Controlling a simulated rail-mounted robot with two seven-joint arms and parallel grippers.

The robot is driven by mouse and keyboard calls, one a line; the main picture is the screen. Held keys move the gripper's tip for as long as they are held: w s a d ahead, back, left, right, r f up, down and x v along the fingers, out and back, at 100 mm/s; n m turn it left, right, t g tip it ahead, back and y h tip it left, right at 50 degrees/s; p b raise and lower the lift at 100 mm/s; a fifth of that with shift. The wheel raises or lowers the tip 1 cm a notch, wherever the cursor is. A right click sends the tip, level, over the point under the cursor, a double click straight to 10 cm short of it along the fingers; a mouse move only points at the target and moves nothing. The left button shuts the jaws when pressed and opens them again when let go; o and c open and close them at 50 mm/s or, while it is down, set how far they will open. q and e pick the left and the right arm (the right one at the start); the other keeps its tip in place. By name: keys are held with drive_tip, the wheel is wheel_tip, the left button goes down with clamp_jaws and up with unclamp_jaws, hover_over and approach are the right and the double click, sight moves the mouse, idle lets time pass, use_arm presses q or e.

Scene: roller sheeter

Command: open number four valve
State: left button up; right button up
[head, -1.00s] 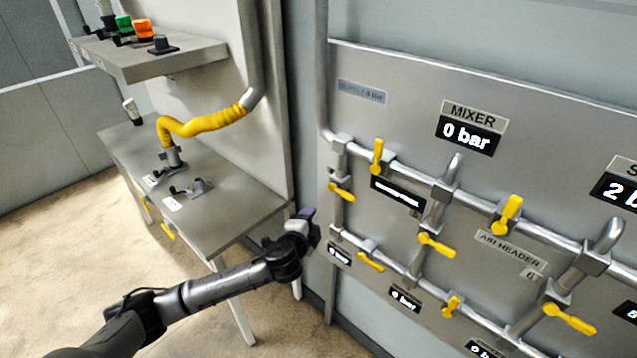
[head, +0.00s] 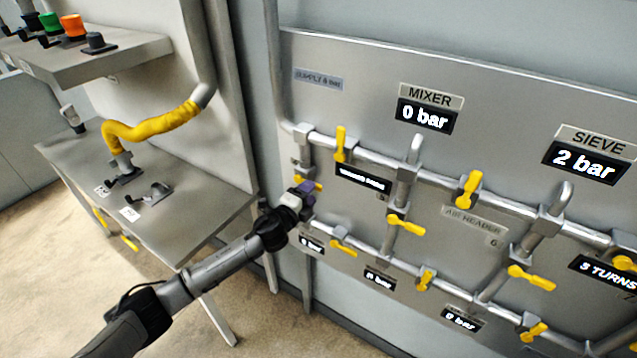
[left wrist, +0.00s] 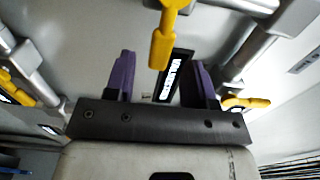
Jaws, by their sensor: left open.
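Several yellow valve handles sit on the pipes of the grey wall panel (head: 370,75). I cannot read which is number four. My left gripper (head: 305,188) has purple fingers and is at the panel's left edge. It partly covers a small yellow handle (head: 317,185) on the left vertical pipe; contact cannot be told. An upright yellow handle (head: 340,143) is above and right of it. In the left wrist view, my open left gripper (left wrist: 160,78) shows two spread fingers. A yellow handle (left wrist: 163,45) hangs into the gap between them in the picture, beside a black display (left wrist: 175,75). My right gripper is out of view.
Lower handles (head: 343,247) and (head: 405,225) are right of my gripper. The mixer display (head: 426,115) reads 0 bar, and the sieve display (head: 585,163) reads 2 bar. A metal bench (head: 190,215) with a yellow hose (head: 150,128) stands at left.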

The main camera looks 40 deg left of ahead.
use_arm(q)
drive_tip(key=shift+w+a, duration=0.15)
drive_tip(key=shift+w, duration=1.3)
drive_tip(key=shift+w+a, duration=0.15)
drive_tip(key=shift+w, duration=1.25)
clamp_jaws()
